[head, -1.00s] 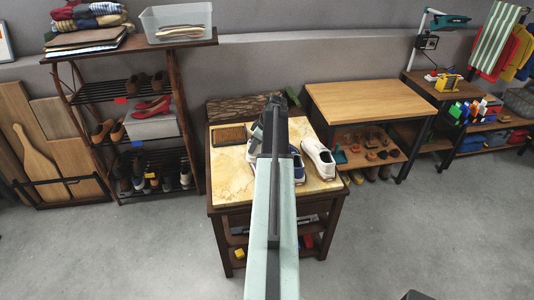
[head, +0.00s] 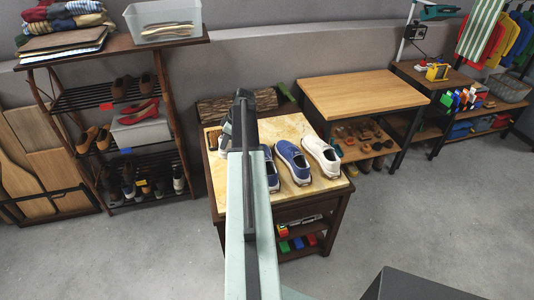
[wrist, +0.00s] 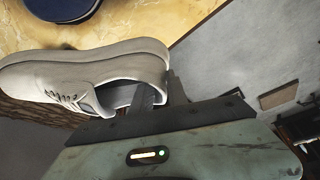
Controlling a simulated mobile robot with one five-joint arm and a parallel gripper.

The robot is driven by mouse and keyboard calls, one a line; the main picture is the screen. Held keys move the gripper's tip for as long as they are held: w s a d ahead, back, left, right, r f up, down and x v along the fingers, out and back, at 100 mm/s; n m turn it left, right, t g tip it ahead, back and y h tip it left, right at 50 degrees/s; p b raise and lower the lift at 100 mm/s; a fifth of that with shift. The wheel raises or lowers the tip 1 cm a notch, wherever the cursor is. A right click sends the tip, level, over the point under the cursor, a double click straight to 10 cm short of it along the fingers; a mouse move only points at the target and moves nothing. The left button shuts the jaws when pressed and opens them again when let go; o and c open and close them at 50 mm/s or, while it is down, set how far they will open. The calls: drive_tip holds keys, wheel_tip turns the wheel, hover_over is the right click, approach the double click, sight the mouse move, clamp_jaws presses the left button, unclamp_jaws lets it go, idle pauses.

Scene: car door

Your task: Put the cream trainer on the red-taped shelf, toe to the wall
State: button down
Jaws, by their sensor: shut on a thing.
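In the wrist view the cream trainer (wrist: 85,75) is in my gripper (wrist: 160,95), one finger inside the heel opening and the other outside the heel. Its toe points left in that picture. In the head view my gripper (head: 242,97) is over the back left of the shoe table, and a pale shoe (head: 225,137), probably the held one, shows partly behind my arm. The red-taped shelf (head: 75,101) is the upper black slatted shelf of the rack at left, with a red tape (head: 106,106) on its front edge. A brown pair (head: 133,86) stands on its right part.
A white shoe (head: 322,155) and blue shoes (head: 292,161) stand on the table (head: 310,186). Red shoes (head: 139,110) and a grey box (head: 140,130) are below the red-taped shelf. The left part of that shelf looks clear. Open floor (head: 140,250) lies in front.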

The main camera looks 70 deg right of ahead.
drive_tip(key=s+a+f+n+b, duration=0.2)
drive_tip(key=s+a, duration=0.2)
drive_tip(key=a, duration=0.2)
drive_tip(key=shift+y, duration=0.4)
wheel_tip(320, 180, down, 10)
drive_tip(key=b, duration=1)
drive_tip(key=shift+s+f, duration=0.15)
drive_tip(key=shift+r, duration=0.25)
drive_tip(key=shift+f, duration=0.2)
drive_tip(key=c, duration=1.3)
unclamp_jaws()
drive_tip(key=shift+r, duration=0.1)
drive_tip(key=shift+s+d+r+p, duration=0.1)
drive_tip(key=shift+s+r+p, duration=0.05)
drive_tip(key=shift+r+p, duration=0.45)
drive_tip(key=p+v, duration=1)
drive_tip(key=v, duration=0.1)
